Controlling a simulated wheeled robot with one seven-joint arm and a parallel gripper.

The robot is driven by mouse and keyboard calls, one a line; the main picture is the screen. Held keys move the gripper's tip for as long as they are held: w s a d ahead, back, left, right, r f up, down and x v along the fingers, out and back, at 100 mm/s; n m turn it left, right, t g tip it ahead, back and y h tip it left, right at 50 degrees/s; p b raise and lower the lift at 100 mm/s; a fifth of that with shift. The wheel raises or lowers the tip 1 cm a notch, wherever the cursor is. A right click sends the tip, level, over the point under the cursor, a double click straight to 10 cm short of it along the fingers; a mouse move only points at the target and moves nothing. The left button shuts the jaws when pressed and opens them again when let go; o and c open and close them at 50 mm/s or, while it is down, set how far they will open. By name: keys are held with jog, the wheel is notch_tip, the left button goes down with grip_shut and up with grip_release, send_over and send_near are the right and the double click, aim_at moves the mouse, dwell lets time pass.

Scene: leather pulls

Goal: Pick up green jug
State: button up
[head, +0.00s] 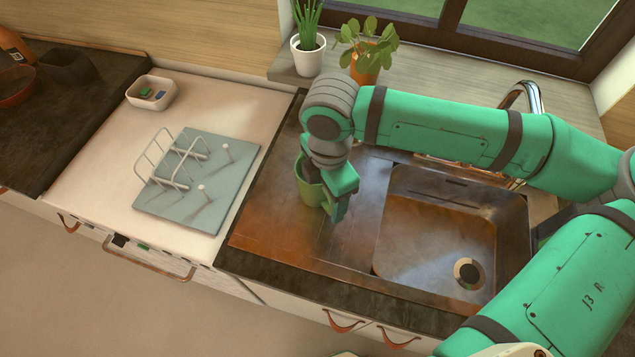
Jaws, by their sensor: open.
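The green jug (308,184) stands on the dark drainboard to the left of the sink. My gripper (335,205) is right at the jug, in front of its right side and overlapping it in the head view. The gripper is open. The jug's right part is hidden behind the gripper and wrist, so I cannot tell whether a finger touches it or where its handle is.
The sink basin (440,240) and tap (525,95) are to the right. A blue-grey mat (222,203) with a white rack (165,160) lies on the left counter, near a small white dish (151,93). Potted plants (308,55) (366,68) stand behind my arm.

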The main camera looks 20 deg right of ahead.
jog(key=shift+f, duration=0.35)
jog(key=shift+c, duration=0.6)
jog(key=c, duration=1.5)
jog(key=shift+w+r, duration=0.1)
jog(key=shift+r, duration=0.1)
